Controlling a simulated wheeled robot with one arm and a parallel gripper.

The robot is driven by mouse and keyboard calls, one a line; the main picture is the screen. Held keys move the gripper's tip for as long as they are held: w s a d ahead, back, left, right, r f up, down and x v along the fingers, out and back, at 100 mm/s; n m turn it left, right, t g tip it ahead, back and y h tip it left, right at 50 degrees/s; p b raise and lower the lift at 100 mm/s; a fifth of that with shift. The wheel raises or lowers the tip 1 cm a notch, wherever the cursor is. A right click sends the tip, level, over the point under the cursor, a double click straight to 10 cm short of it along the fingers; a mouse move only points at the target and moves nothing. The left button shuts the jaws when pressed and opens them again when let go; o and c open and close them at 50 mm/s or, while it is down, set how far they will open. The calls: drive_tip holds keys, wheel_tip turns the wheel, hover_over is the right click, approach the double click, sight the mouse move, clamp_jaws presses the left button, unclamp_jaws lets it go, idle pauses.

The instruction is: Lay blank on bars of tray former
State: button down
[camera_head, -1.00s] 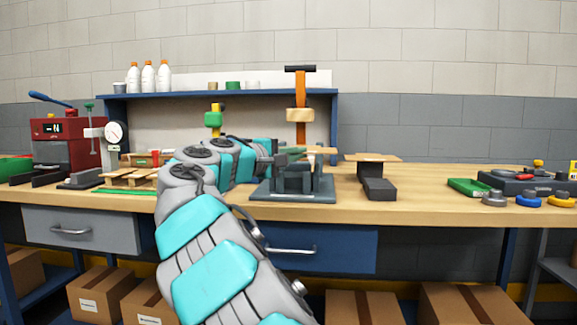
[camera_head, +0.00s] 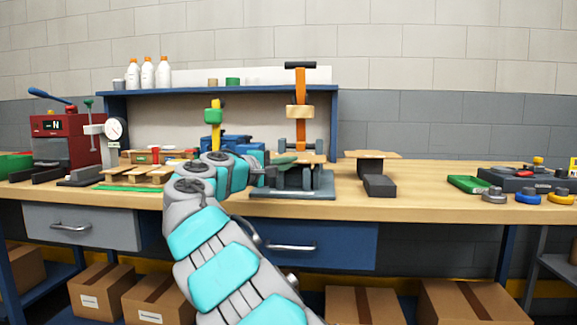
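The tray former (camera_head: 322,190) stands on the bench, with a grey base plate, grey uprights and bars, and an orange post with a black handle behind. A thin tan blank (camera_head: 314,158) is at bar height over the former, roughly level. Whether it touches the bars cannot be told. My gripper (camera_head: 288,160) comes in from the left, with dark green fingers at the blank's left edge. It appears shut on the blank, which has moved along with it; the fingertips are small and partly hidden.
A dark stand with a tan board (camera_head: 372,155) is right of the former. Wooden pallets (camera_head: 140,176), a dial gauge (camera_head: 115,129) and a red machine (camera_head: 62,140) are at left. A green box (camera_head: 467,184) and knobs lie at right. Bench between stand and green box is clear.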

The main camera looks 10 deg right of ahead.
drive_tip(key=shift+f, duration=0.15)
drive_tip(key=shift+f, duration=0.5)
drive_tip(key=c, duration=1.1)
unclamp_jaws()
drive_tip(key=shift+o, duration=0.2)
drive_tip(key=shift+r, duration=0.85)
drive_tip(key=v, duration=1.2)
drive_tip(key=shift+f, duration=0.25)
